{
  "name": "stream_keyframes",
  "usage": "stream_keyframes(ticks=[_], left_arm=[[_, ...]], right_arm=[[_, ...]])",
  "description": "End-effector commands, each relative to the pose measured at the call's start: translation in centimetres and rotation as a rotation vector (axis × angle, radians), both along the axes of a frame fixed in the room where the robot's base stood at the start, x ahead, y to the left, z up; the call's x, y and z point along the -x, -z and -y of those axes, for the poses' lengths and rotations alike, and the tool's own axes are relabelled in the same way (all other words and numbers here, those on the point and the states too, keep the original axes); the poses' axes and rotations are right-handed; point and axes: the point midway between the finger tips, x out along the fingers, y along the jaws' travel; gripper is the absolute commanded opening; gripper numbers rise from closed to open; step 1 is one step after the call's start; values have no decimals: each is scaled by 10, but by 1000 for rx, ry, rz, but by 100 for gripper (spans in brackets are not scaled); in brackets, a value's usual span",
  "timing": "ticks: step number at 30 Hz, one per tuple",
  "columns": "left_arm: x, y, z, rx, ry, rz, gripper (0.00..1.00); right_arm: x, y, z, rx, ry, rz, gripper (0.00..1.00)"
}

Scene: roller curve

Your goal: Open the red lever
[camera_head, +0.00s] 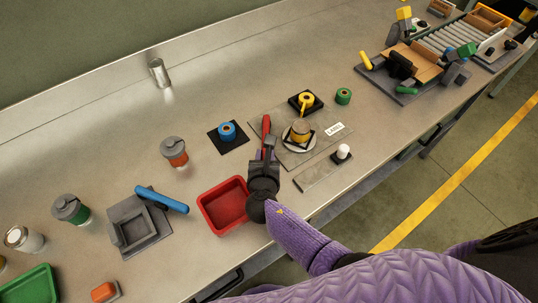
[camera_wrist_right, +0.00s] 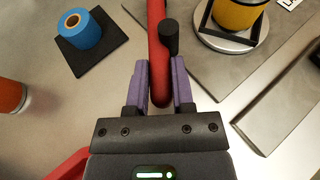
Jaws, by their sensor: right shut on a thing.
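The red lever (camera_head: 266,124) stands at the left edge of a grey plate (camera_head: 262,107) in the middle of the bench. In the right wrist view the red lever (camera_wrist_right: 156,40) is a long bar running from the top edge down between the purple fingers. My right gripper (camera_head: 264,156) is over the near part of the lever; in the wrist view the gripper (camera_wrist_right: 160,75) is shut on it. A dark round-ended knob (camera_wrist_right: 169,38) stands beside the bar. The lever's lower end is partly hidden by the gripper. My left gripper is out of view.
A yellow cylinder (camera_head: 300,130) on a round disc is just right of the lever. A blue roll (camera_head: 227,131) on a black pad lies left. A red tray (camera_head: 208,203) is close to my right gripper. A white-topped peg (camera_head: 343,151) stands to the right.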

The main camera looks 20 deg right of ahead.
Motion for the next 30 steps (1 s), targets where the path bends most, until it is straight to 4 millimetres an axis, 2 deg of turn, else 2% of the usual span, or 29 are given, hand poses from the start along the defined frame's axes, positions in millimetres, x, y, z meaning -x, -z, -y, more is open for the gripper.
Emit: stream_keyframes(ticks=[7,8,9,10,17,20,30], left_arm=[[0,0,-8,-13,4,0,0],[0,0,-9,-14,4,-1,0],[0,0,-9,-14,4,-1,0],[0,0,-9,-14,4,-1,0],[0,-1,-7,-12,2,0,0],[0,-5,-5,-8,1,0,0],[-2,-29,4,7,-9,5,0]], right_arm=[[0,1,0,-4,1,-2,0],[1,1,-1,-4,1,-2,32],[1,1,-1,-4,1,-2,40],[0,1,0,-3,1,-1,44],[1,0,0,-2,0,0,44],[7,-4,-3,-2,-1,-1,44],[64,-30,-23,-3,0,-2,44]])
